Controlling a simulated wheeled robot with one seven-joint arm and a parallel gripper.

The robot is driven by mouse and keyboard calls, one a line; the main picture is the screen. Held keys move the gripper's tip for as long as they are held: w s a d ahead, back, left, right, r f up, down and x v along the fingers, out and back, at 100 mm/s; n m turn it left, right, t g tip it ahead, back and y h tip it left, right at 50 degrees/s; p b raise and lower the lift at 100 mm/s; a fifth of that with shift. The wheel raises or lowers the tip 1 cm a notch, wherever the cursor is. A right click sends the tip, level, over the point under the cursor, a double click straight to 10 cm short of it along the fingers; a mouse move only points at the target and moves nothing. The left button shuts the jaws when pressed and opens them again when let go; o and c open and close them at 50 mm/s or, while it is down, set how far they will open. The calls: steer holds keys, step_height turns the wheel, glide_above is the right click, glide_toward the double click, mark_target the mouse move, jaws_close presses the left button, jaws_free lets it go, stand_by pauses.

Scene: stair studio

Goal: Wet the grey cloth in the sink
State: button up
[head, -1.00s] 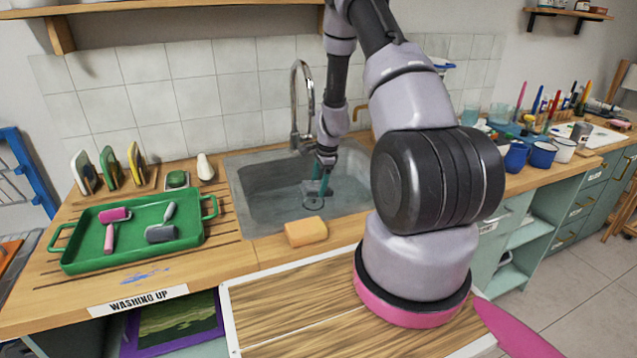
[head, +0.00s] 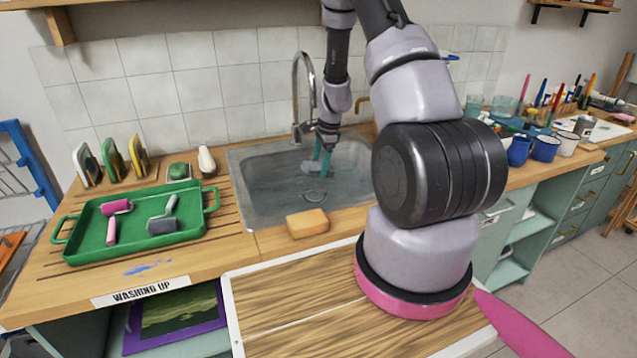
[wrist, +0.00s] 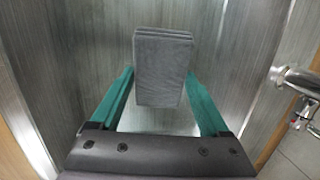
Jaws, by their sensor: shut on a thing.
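The grey cloth (wrist: 164,75), a folded block with layered edges, sits between the green fingertips of my gripper (wrist: 160,85) in the wrist view. My gripper (head: 323,158) is shut on it. In the head view the cloth (head: 312,169) is a small grey shape, partly hidden by the fingers. It is inside the outline of the sink (head: 250,190), behind the drain and near the tap (head: 298,95). I cannot make out running water or whether the cloth is wet.
An orange sponge (head: 307,223) lies at the sink's front edge. A green tray (head: 190,233) with rollers is left of the sink. A white bottle (head: 206,160) stands near its rim. Blue mugs (head: 544,149) stand to the right. Tiled wall is close behind.

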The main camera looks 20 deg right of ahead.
mark_target(320, 166)
steer(key=shift+w+a+v, duration=0.15)
steer(key=shift+v, duration=0.9)
steer(key=shift+w+a+v, duration=0.15)
steer(key=shift+w+v, duration=0.05)
steer(key=shift+v, duration=0.85)
steer(key=shift+w+a+v, duration=0.15)
steer(key=shift+v, duration=0.9)
steer(key=shift+r, duration=0.25)
steer(key=v, duration=0.3)
steer(key=shift+w+a+r, duration=0.2)
steer(key=shift+w+r, duration=0.05)
steer(key=shift+r, duration=0.2)
